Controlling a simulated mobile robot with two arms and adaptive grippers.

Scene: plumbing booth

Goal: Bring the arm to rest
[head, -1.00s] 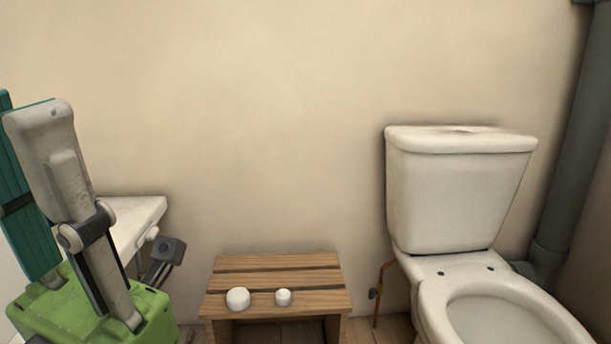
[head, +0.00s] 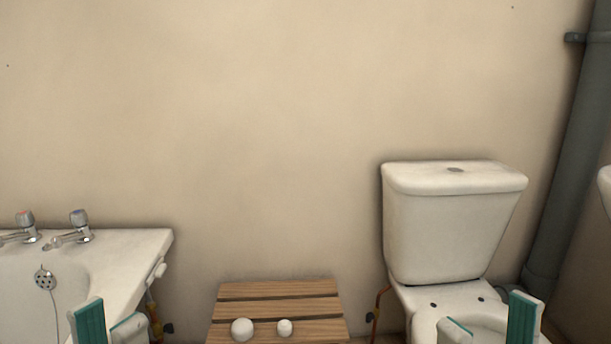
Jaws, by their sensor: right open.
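My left gripper (head: 108,318) shows at the bottom left edge, in front of the bath. Its two fingertips stand up into view, one with a teal pad, with only a narrow gap visible between them. I cannot tell how far it is open. My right gripper (head: 490,322) shows at the bottom right, in front of the toilet bowl. Its fingers are apart with nothing between them. The rest of both arms is below the picture.
A wooden slatted stool (head: 278,309) stands at bottom centre with a larger white round piece (head: 242,329) and a smaller one (head: 285,327) on it. A bath (head: 135,250) with taps is left. A toilet (head: 450,225) and a grey pipe (head: 575,170) are right. The wall between is bare.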

